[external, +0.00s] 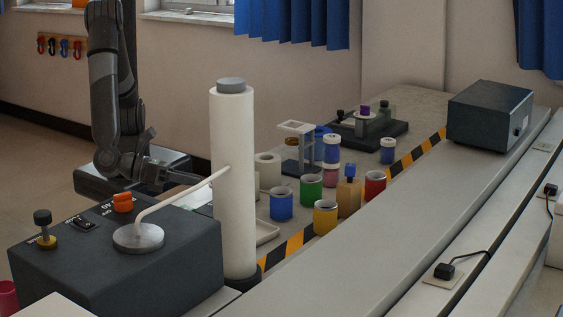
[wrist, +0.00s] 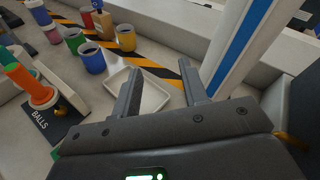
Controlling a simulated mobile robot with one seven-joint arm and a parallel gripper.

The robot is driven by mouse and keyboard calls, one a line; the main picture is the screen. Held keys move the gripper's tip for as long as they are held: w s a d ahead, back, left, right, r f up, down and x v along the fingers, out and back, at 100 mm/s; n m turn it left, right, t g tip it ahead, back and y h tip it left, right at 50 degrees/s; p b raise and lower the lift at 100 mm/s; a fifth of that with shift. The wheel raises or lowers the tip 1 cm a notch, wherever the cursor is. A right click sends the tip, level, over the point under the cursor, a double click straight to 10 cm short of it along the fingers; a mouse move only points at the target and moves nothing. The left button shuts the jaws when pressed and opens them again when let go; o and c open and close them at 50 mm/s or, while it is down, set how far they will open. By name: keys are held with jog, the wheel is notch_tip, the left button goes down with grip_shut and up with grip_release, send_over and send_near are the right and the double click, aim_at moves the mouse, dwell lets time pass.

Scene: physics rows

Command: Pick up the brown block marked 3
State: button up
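I cannot make out a brown block marked 3 in either view. In the external view a tan-brown, bottle-like thing with a blue top (external: 348,195) stands among the cups, and no number is readable on it. My gripper (wrist: 163,78) is open in the wrist view, with its two fingers apart and nothing between them. It is over the bench, with a shallow white tray (wrist: 153,101) below and beyond the fingers. In the external view my gripper is at the end of the dark arm at left, partly hidden behind the white roll.
A tall white roll (external: 232,170) stands close to my arm, beside a dark box (external: 120,255) with a bent rod. Blue (external: 281,204), yellow (external: 325,218), green (external: 311,188) and red (external: 375,187) cups stand near the striped edge.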

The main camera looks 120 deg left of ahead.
jog(key=s+d+f+m+t+h, duration=0.1)
jog(key=d+f+m+t+h, duration=0.25)
jog(key=d, duration=0.35)
jog(key=s+d+f+m+t+h, duration=0.1)
jog(key=d+f+m+t+h, duration=0.15)
jog(key=d+m, duration=0.4)
jog(key=shift+n+g+y, duration=0.3)
jog(key=shift+n+g, duration=0.2)
jog(key=shift+n, duration=0.3)
jog(key=f, duration=0.3)
jog(key=d+f, duration=0.1)
jog(key=f, duration=0.4)
jog(key=shift+w+d+f, duration=0.3)
jog(key=shift+w, duration=0.1)
jog(key=w, duration=0.4)
jog(key=w+a, duration=0.1)
jog(key=w, duration=0.1)
jog(key=shift+w+a, duration=0.1)
jog(key=shift+w, duration=0.25)
jog(key=c, duration=0.7)
